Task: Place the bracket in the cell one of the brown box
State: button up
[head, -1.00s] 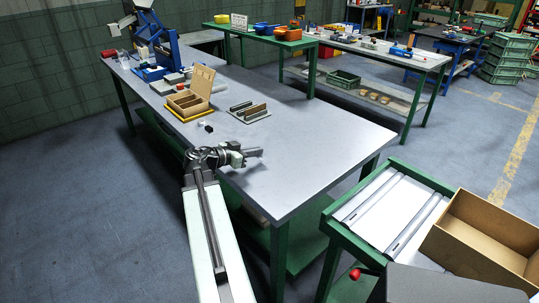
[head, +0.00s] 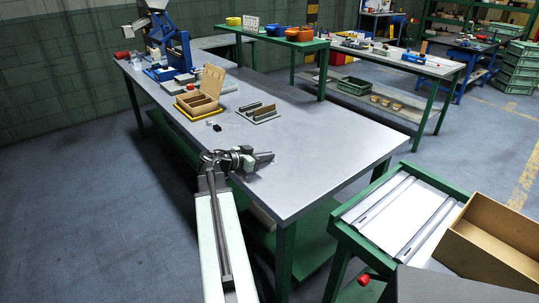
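A brown box (head: 207,105) with divided cells and a raised back panel stands on a yellow base at the far left of the table. Its cells look empty, though they are small here. A small white and dark piece (head: 213,124) lies on the table in front of it; I cannot tell if it is the bracket. My gripper (head: 268,157) is above the table's near left part, well in front of the brown box and apart from it. Nothing shows in it, but the fingers are too small to tell if they are open.
The table's right half (head: 320,150) is clear. A green-framed stand (head: 345,235) carries a large open brown carton (head: 500,238) at the lower right.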

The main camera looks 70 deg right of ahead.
jog(key=shift+o, duration=1.4)
jog(key=shift+r, duration=0.25)
jog(key=p+v, duration=0.4)
jog(key=v, duration=0.8)
jog(key=shift+f, duration=0.1)
jog(key=shift+w, duration=0.1)
